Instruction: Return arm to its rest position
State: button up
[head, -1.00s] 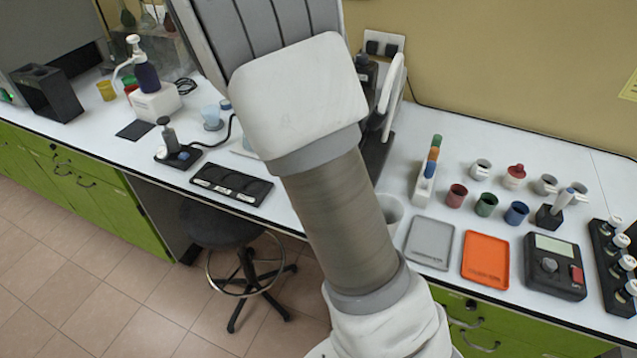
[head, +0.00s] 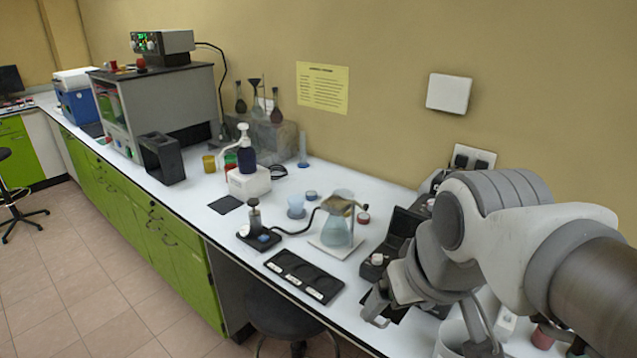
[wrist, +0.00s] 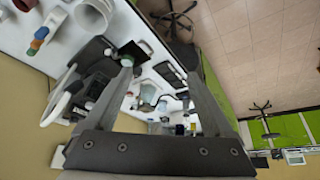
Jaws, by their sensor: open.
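My arm reaches in from the right of the head view, bent above the bench, and covers the bench behind it. My gripper (head: 378,305) is at the arm's near end, left of the white container, over the bench's front part. In the wrist view my gripper (wrist: 157,56) shows two dark fingers spread wide apart. It is open, with nothing held between them; bench items show beyond the gap.
A conical flask (head: 337,232) stands on a white plate at the bench's middle. A black slotted tray (head: 303,275), a pump bottle (head: 246,158) and a white container (head: 455,340) are nearby. A stool (head: 280,312) stands below.

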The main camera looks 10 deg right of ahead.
jog(key=shift+s+a+f+m+t, duration=0.1)
jog(key=shift+s+f+m+t, duration=0.15)
jog(key=shift+s+m, duration=0.4)
jog(key=shift+s+r, duration=0.1)
dwell(0.8)
